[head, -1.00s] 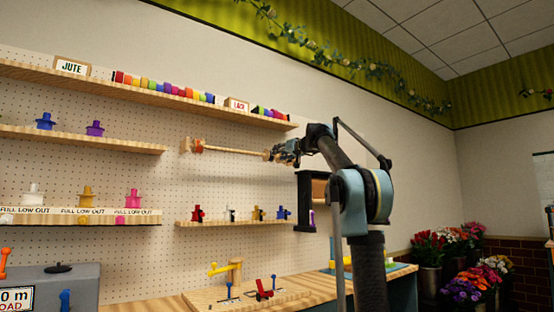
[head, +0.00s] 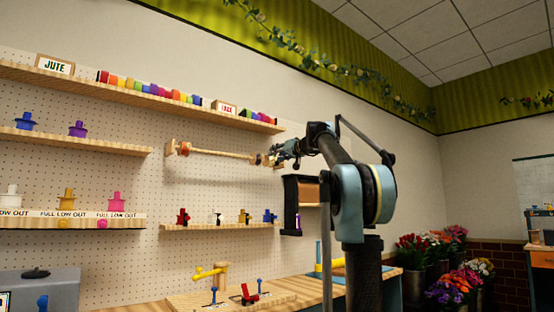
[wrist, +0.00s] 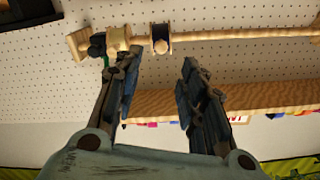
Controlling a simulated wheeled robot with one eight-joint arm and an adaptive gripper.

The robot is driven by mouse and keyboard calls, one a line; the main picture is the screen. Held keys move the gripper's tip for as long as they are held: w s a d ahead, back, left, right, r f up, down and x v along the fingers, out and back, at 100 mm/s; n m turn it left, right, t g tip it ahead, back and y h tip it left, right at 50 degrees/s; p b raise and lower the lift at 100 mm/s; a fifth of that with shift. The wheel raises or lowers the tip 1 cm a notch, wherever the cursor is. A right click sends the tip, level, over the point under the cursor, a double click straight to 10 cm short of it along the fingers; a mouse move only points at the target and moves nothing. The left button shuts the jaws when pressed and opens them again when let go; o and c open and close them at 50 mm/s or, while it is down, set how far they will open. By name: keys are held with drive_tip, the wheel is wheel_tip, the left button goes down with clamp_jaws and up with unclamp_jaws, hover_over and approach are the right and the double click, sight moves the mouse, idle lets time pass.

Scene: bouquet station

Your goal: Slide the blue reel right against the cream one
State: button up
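The blue reel (wrist: 161,39), blue between tan flanges, sits on a wooden rod (wrist: 230,36) in the wrist view. The cream reel (wrist: 118,40) is on the same rod to its left, with a narrow gap of bare rod between them. In the wrist view, my gripper (wrist: 160,62) is open and empty. Its fingertips point toward the rod, with the blue reel lying beyond the gap between them. In the head view, my gripper (head: 272,156) is at the rod's right end and partly hides the reels there.
A black part (wrist: 97,46) and a wooden end bracket (wrist: 78,42) are left of the cream reel in the wrist view. A shelf with coloured spools (head: 150,88) runs above the rod.

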drive_tip(key=shift+a, duration=0.15)
drive_tip(key=c, duration=0.4)
drive_tip(key=a+f+n+g, duration=0.1)
drive_tip(key=a, duration=0.1)
drive_tip(key=a+f+g, duration=0.1)
drive_tip(key=a, duration=0.1)
drive_tip(key=s+a+f+n+g, duration=0.1)
drive_tip(key=a+f, duration=0.1)
drive_tip(key=shift+s+n+h, duration=0.1)
drive_tip(key=shift+n+h, duration=0.2)
clamp_jaws()
drive_tip(key=s+a+f+n+g+h, duration=0.25)
drive_tip(key=a+f+n+h, duration=0.25)
drive_tip(key=h, duration=0.3)
drive_tip(key=s+a+r+n+t+h, duration=0.1)
drive_tip(key=a+r+t+h, duration=0.15)
drive_tip(key=r, duration=0.45)
drive_tip(key=a+r+n+t+h, duration=0.2)
drive_tip(key=r+t, duration=0.1)
drive_tip(key=r, duration=0.4)
approach(257, 157)
drive_tip(key=shift+x, duration=2.55)
